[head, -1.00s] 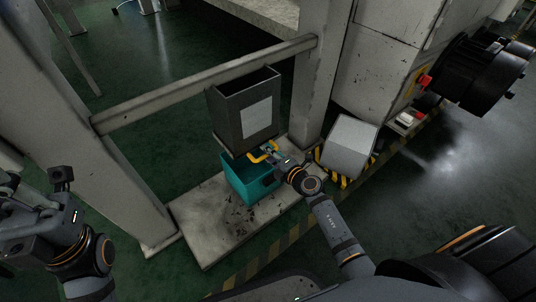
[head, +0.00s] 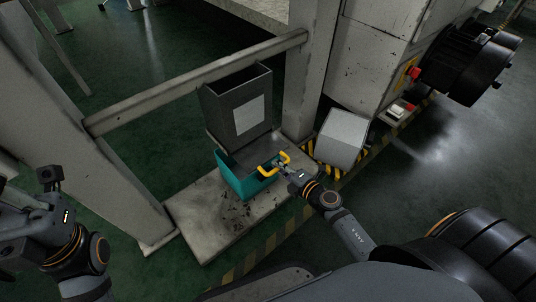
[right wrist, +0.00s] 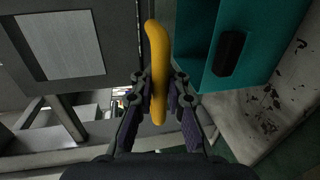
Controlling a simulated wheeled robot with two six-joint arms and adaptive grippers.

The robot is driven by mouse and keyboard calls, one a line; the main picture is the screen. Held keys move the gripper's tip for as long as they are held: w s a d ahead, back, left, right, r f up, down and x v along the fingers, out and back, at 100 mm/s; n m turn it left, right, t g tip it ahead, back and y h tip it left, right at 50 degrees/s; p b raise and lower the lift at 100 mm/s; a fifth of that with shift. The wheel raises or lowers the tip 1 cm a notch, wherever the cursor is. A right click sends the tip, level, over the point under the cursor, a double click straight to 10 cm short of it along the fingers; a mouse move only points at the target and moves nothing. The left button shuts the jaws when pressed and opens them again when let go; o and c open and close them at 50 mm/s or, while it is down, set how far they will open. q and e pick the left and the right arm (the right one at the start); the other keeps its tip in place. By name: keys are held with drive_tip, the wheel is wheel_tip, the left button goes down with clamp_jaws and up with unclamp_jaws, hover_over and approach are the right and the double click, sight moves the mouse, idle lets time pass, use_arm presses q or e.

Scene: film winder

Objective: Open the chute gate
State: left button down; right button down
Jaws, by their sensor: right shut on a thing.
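The grey chute (head: 223,107) is an open-topped box with a pale label, fixed on the cross beam. Its gate, a flat grey plate (head: 252,152), sticks out from the chute's lower end over the teal bin (head: 238,186). A yellow handle (head: 265,172) is at the plate's outer end. My right gripper (head: 281,166) is shut on the handle; in the right wrist view the handle (right wrist: 158,45) passes between the fingers (right wrist: 160,95). My left gripper (head: 42,190) is at the far left, away from the chute; its jaw opening is unclear.
The bin stands on a stained concrete slab (head: 210,222). A grey post (head: 306,80) and a sloped grey box (head: 341,138) are to the right.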

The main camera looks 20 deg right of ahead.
drive_tip(key=shift+s+d, duration=0.2)
drive_tip(key=shift+s, duration=0.35)
drive_tip(key=shift+r, duration=0.1)
drive_tip(key=c, duration=1.4)
unclamp_jaws()
drive_tip(key=shift+o, duration=0.2)
drive_tip(key=shift+s, duration=0.1)
drive_tip(key=v, duration=0.7)
drive_tip(key=shift+s+d, duration=0.1)
drive_tip(key=shift+s, duration=0.05)
